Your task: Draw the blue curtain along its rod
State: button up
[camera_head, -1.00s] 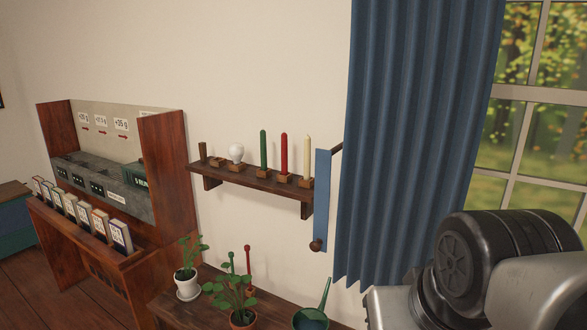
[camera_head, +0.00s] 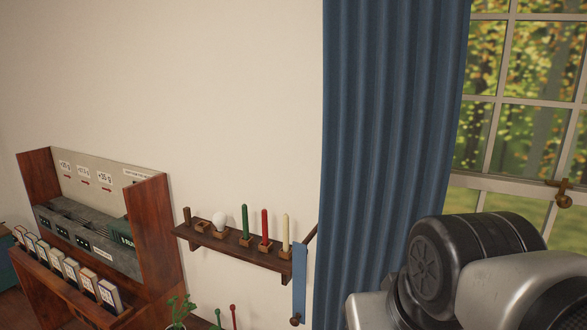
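The blue curtain (camera_head: 390,150) hangs in vertical folds at the left side of the window (camera_head: 520,110). Its top runs out of the picture, so the rod is not in view, and its lower part goes behind my arm or out of the frame. A narrow flat blue strip (camera_head: 300,285) with a brown knob at its lower end hangs just left of the curtain. My arm fills the lower right, in front of the curtain and window. My gripper's fingers do not show.
A wall shelf (camera_head: 232,245) left of the curtain holds several candles and a white bulb. A wooden cabinet (camera_head: 150,235) with boxes and cards stands farther left. A brass window latch (camera_head: 563,195) shows at right. The upper wall is bare.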

aim_at(394, 72)
jog(key=l, duration=0.8)
jog(key=k+l, duration=0.1)
jog(key=l, duration=0.65)
jog(key=j+u, duration=0.2)
